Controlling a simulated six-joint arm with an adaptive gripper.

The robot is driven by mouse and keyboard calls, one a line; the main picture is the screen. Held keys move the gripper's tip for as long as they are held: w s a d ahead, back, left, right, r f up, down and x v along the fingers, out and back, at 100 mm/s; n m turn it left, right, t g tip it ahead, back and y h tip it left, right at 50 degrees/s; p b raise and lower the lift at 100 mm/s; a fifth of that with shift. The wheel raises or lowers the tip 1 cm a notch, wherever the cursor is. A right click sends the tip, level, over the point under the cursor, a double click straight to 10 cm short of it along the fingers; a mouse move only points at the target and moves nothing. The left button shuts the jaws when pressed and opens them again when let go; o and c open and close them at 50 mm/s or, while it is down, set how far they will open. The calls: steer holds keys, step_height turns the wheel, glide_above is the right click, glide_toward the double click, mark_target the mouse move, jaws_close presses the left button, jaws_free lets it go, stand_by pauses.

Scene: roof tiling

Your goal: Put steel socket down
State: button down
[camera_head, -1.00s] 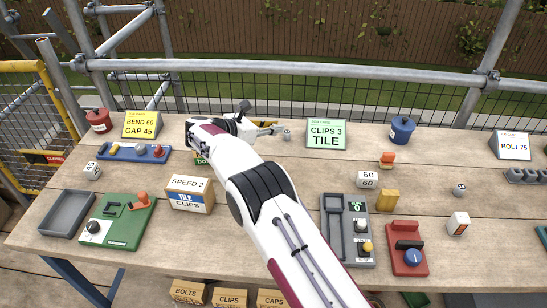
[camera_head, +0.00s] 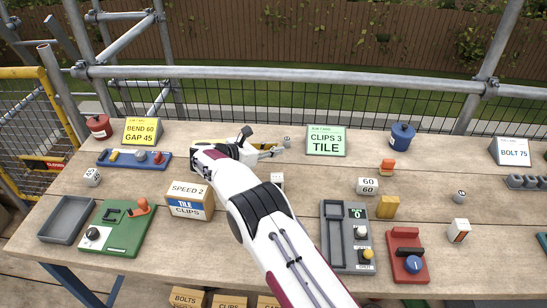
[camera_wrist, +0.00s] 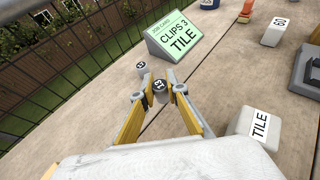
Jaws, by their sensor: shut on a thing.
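My gripper (camera_wrist: 158,93) is shut on a small grey steel socket (camera_wrist: 159,88) with a dark number on its top, held between its fingertips. In the head view my gripper (camera_head: 268,151) is low over the far middle of the bench, and the held socket is hard to make out. A second, similar grey socket (camera_wrist: 142,69) stands upright just beyond the held one; it also shows in the head view (camera_head: 286,141). I cannot tell whether the held socket touches the bench.
A green job card (camera_head: 326,141) reading "CLIPS 3 TILE" stands beyond my gripper, to the right. A white block marked TILE (camera_wrist: 258,126) is close on the right. A third small socket (camera_head: 459,196) stands far right. Clear bench lies between job card and TILE block.

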steer(key=shift+f, duration=1.85)
steer(key=shift+f, duration=0.15)
steer(key=c, duration=2)
jaws_free()
steer(key=shift+s+a+r, duration=0.1)
steer(key=shift+a+r, duration=0.05)
steer(key=shift+r, duration=0.05)
steer(key=shift+v, duration=3.55)
